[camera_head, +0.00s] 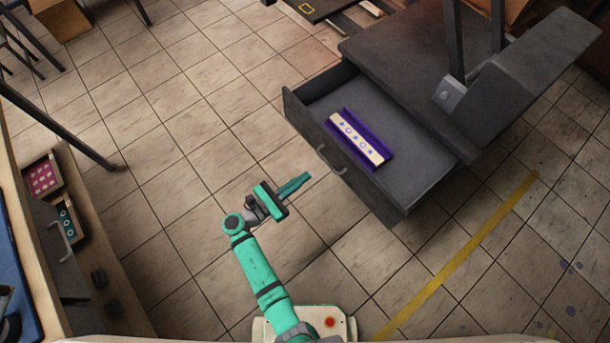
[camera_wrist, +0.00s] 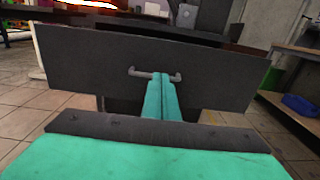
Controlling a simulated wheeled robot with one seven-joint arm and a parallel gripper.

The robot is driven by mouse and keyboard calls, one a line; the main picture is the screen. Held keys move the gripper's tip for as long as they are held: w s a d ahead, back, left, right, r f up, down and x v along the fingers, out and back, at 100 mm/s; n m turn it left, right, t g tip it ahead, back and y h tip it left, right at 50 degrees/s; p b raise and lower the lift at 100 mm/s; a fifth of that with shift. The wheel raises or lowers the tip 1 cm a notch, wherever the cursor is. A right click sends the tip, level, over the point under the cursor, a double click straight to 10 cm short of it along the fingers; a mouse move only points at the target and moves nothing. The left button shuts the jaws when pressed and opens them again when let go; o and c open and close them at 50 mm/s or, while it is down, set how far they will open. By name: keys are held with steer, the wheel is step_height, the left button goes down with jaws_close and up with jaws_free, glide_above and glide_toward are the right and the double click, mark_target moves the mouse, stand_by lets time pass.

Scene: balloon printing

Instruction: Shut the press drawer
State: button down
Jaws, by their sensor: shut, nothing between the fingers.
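The press drawer (camera_head: 425,185) is dark grey and stands pulled out from the press (camera_head: 420,60) in the head view. Its front panel faces my gripper and carries a curved metal handle (camera_head: 331,162). In the wrist view the drawer front (camera_wrist: 90,70) fills the middle, with the handle (camera_wrist: 140,73) just beyond my fingertips. My green gripper (camera_head: 303,178) is shut and empty, pointing at the drawer front a little short of the handle in the head view. In the wrist view the gripper (camera_wrist: 162,78) overlaps the handle's middle; contact cannot be told.
Inside the drawer lies a purple holder (camera_head: 379,146) with a pale patterned strip (camera_head: 357,137). A bench (camera_head: 20,170) with small open drawers stands at the left. A yellow floor line (camera_head: 465,250) runs at the right. The tiled floor around my arm is clear.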

mark_target(337, 154)
steer(key=x, duration=1.1)
steer(key=shift+w+d, duration=0.25)
steer(key=shift+w, duration=0.05)
steer(key=shift+w, duration=0.1)
